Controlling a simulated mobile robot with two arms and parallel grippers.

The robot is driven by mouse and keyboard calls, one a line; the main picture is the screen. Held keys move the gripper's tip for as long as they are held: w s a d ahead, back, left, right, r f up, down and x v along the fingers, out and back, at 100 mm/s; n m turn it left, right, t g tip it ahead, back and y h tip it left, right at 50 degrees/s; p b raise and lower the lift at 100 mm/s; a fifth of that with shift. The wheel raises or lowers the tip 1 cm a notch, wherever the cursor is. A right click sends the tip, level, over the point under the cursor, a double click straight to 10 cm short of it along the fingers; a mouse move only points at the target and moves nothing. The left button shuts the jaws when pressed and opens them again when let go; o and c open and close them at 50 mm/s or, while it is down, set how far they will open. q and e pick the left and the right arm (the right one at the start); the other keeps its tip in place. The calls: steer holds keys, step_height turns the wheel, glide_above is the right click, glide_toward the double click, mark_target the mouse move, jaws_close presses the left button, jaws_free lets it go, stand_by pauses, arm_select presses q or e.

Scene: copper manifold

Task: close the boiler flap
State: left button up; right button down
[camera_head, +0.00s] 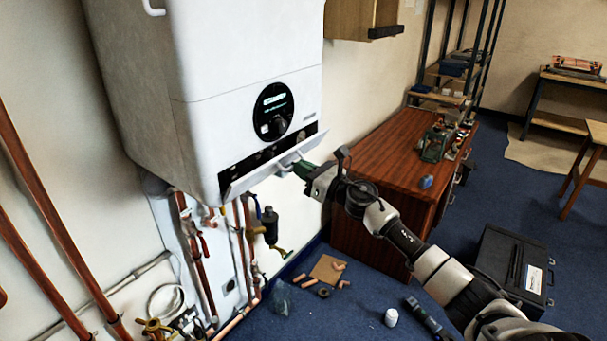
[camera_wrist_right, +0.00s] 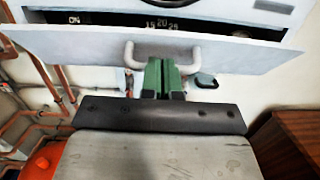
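The boiler flap (camera_head: 258,174) is a light panel along the bottom front of the white boiler (camera_head: 245,60). It stands tilted outward, with the dark control strip (camera_head: 240,168) showing above it. In the right wrist view the flap (camera_wrist_right: 90,48) spans the picture, with a pale U-shaped handle (camera_wrist_right: 194,56) at its middle. My right gripper (camera_head: 300,170) is at the handle. Its green fingers (camera_wrist_right: 164,66) are together and cover the middle of the handle bar. I cannot tell whether they touch it; no bar shows clamped between them. My left gripper is not in view.
Copper pipes (camera_head: 197,255) and valves run below the boiler. A wooden cabinet (camera_head: 390,150) stands right of it, behind my right arm.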

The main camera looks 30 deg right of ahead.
mark_target(293, 152)
steer(key=shift+w+a+r, duration=0.25)
steer(key=shift+w+r, duration=0.45)
steer(key=shift+r, duration=0.2)
steer(key=shift+w+a+r, duration=0.2)
steer(key=shift+w+r, duration=0.45)
steer(key=shift+r, duration=0.25)
